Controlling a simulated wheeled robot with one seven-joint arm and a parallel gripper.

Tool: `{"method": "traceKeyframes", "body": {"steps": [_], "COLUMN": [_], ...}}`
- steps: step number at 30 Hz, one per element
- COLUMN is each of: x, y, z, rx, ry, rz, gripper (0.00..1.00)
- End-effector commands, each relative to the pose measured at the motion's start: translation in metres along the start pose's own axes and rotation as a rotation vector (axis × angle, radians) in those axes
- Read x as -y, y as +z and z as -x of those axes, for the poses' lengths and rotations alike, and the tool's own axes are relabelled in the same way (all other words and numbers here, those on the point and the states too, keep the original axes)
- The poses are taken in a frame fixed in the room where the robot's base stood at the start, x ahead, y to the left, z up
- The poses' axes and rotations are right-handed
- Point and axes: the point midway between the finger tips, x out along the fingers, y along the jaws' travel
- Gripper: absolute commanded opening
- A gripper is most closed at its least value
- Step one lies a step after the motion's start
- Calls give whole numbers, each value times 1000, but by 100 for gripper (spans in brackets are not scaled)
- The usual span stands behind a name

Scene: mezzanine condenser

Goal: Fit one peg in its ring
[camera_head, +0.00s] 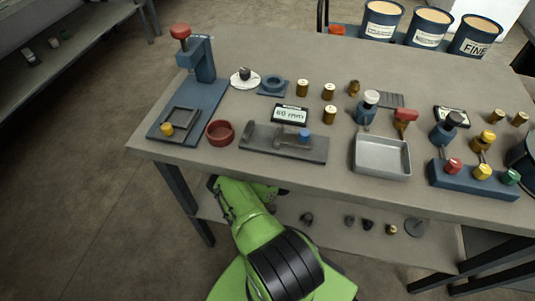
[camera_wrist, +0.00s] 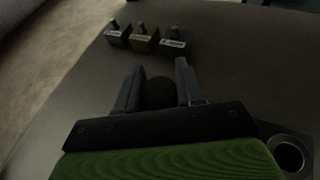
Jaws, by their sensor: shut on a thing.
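In the wrist view my gripper (camera_wrist: 157,82) is shut on a dark, round-topped thing (camera_wrist: 160,93). Its lower part is hidden, so I cannot tell if it is a peg. A grey plate with a round, rimmed hole (camera_wrist: 289,155), like a ring, lies at the lower right, apart from the gripper. In the head view a blue square block with a raised ring (camera_head: 272,84) sits on the bench. Several brass cylinders (camera_head: 302,88) stand to its right. My gripper is not visible in the head view, where my green arm reaches low at the bench's front.
Three small labelled blocks with upright stubs (camera_wrist: 146,40) stand ahead in the wrist view. The bench (camera_head: 300,60) carries a blue press (camera_head: 202,60), a red bowl (camera_head: 220,132) and a metal tray (camera_head: 381,157). Small dark things lie on the lower shelf (camera_head: 328,236). The bench edge overhangs it.

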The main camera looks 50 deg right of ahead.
Motion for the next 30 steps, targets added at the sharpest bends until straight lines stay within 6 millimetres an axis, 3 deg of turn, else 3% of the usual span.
{"method": "traceKeyframes", "body": {"steps": [1,3,12,17,24,30], "x": [-2,-2,-2,-2,-3,-3], "y": [16,21,24,19,-4,-8], "z": [0,1,2,-1,-8,-8], "rx": [16,19,20,21,18,16], "ry": [3,4,5,21,83,98], "rz": [0,1,5,13,35,40], "gripper": [7,7,7,7,7,7]}}
